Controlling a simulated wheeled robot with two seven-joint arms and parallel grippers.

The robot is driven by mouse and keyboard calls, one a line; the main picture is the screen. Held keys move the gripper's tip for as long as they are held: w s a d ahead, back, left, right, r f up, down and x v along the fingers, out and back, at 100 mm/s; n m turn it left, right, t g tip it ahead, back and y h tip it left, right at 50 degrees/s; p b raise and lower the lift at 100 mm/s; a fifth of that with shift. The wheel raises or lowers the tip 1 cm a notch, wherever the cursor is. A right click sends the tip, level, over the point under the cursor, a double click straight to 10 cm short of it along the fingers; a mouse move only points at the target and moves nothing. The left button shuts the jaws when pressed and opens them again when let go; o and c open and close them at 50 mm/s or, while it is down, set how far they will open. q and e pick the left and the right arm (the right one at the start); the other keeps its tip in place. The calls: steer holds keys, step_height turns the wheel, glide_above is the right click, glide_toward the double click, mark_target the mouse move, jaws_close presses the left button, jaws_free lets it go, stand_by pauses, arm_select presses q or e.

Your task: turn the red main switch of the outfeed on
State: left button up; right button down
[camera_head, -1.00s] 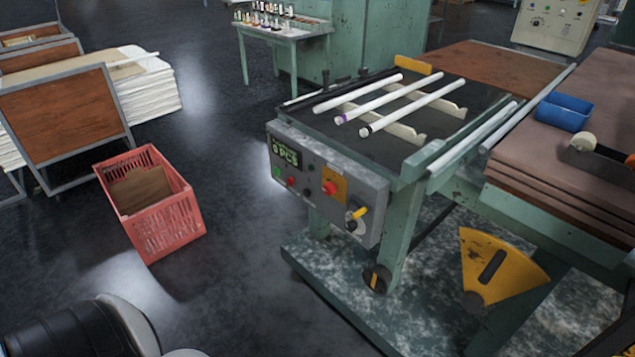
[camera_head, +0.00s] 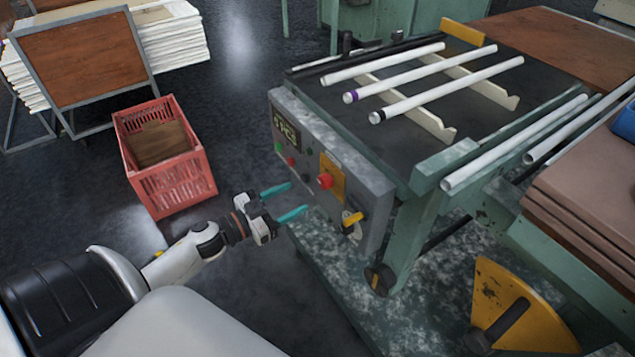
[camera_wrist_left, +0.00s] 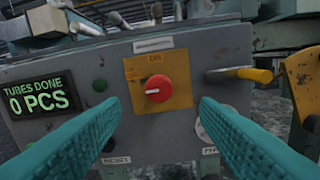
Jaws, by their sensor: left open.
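The red main switch (camera_head: 325,181) is a round knob on a yellow-orange plate on the front of the grey control panel (camera_head: 372,190). In the left wrist view the red knob (camera_wrist_left: 158,89) sits near the middle, on its yellow plate (camera_wrist_left: 150,66), with a pale mark pointing left. My left gripper (camera_head: 284,202) is open and empty, its teal fingers pointing at the panel. In the left wrist view the two fingers (camera_wrist_left: 150,135) lie below the knob, left and right of it, apart from it. My right gripper is not in view.
A yellow-handled lever (camera_head: 352,219) sits right of the switch. The display (camera_wrist_left: 40,100) reads "TUBES DONE 0 PCS", with small buttons beside it. White tubes (camera_head: 435,73) lie on the bench above. A red crate (camera_head: 170,187) stands on the floor at left.

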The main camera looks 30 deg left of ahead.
mark_target(321, 184)
arm_select(q)
steer(key=x, duration=0.7)
steer(key=shift+w, duration=0.3)
steer(key=shift+w+d+f, duration=0.1)
steer(key=shift+w+d, duration=0.15)
steer(key=shift+w, duration=0.15)
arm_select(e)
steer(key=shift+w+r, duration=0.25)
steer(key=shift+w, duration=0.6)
arm_select(q)
steer(key=c, duration=1)
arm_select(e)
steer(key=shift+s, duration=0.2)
